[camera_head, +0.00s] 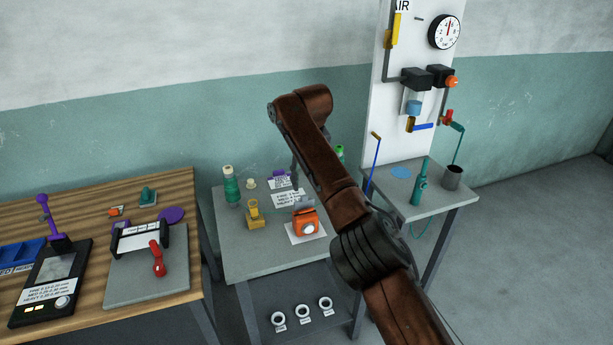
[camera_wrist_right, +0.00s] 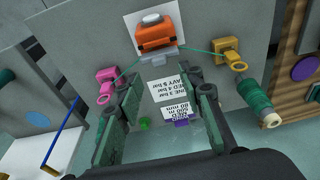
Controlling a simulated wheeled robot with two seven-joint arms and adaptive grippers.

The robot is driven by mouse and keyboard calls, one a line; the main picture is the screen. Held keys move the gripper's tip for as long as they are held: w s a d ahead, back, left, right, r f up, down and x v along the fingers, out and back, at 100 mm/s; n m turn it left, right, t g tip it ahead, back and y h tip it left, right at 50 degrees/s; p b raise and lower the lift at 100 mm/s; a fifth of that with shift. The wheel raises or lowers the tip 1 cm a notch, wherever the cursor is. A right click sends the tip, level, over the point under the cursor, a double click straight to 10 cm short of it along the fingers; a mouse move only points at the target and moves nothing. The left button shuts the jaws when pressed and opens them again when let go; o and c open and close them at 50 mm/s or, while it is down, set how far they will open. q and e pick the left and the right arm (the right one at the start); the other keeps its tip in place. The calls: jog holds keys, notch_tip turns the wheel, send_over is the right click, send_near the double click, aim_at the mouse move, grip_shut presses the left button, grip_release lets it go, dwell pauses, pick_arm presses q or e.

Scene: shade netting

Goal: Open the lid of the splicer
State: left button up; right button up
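The splicer is a small orange box (camera_head: 305,223) on a white sheet on the grey table. In the head view my right arm hides most of that gripper and the pink holder. My left gripper is not in view.
Printed labels (camera_wrist_right: 169,90) lie on the table. A green spool (camera_head: 231,188) stands at its back left. A wooden bench (camera_head: 180,195) is at left. An air panel (camera_head: 400,130) and side table with a teal tool (camera_head: 420,185) are at right.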

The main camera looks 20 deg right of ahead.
jog(key=shift+s+r, duration=0.2)
jog(key=shift+r, duration=0.6)
jog(key=shift+s+d, duration=0.1)
